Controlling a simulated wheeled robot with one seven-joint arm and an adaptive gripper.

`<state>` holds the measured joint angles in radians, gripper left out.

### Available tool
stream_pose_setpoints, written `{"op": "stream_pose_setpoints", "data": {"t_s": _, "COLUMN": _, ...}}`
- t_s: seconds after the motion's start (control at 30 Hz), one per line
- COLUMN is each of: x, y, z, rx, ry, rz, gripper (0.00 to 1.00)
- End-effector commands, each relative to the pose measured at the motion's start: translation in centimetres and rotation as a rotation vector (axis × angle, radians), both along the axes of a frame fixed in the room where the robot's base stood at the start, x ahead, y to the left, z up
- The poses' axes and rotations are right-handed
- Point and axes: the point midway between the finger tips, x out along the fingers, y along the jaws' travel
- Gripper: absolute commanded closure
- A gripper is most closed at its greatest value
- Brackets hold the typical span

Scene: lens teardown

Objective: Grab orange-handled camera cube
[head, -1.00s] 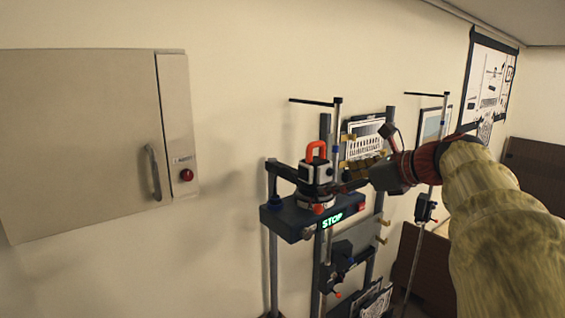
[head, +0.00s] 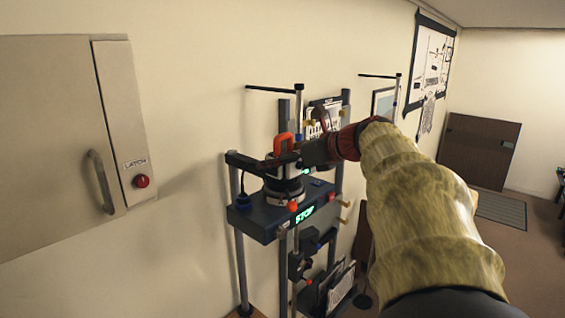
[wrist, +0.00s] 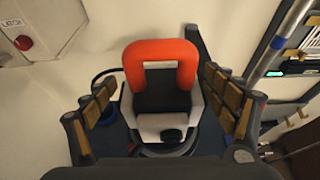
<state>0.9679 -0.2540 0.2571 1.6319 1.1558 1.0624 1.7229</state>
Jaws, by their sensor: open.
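The camera cube is a white and black block with an orange loop handle (head: 284,144) on top, standing on a dark platform (head: 262,222) with a green STOP display. In the wrist view the orange handle (wrist: 160,62) and the cube's white body (wrist: 163,127) sit centrally between my fingers. My gripper (wrist: 160,100) is open, with tan-padded fingers on the left and right of the cube. Gaps show between the pads and the cube. In the head view my gripper (head: 298,156) reaches the cube from the right and hides part of it.
A beige cabinet (head: 50,150) with a handle and a red LATCH button (head: 141,181) is on the wall at left. Upright posts and a thin black arm (head: 270,90) stand close behind the platform. Prints sit in a rack (head: 340,285) below. Open floor lies at right.

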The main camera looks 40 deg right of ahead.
Motion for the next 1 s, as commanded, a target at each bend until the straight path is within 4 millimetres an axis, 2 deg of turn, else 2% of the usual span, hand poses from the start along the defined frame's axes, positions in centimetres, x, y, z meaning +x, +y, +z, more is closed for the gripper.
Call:
{"op": "stream_pose_setpoints", "data": {"t_s": 0.1, "x": 1.7, "y": 0.1, "z": -0.5, "rx": 0.001, "ry": 0.001, "rz": 0.003, "gripper": 0.15}}
{"op": "stream_pose_setpoints", "data": {"t_s": 0.2, "x": 2.5, "y": 0.1, "z": -1.0, "rx": 0.001, "ry": 0.0, "rz": 0.002, "gripper": 0.15}}
{"op": "stream_pose_setpoints", "data": {"t_s": 0.5, "x": 2.8, "y": 0.1, "z": -1.2, "rx": 0.0, "ry": 0.0, "rz": 0.0, "gripper": 0.16}}
{"op": "stream_pose_setpoints", "data": {"t_s": 1.0, "x": 2.8, "y": 0.1, "z": -1.1, "rx": 0.0, "ry": 0.0, "rz": 0.0, "gripper": 0.44}}
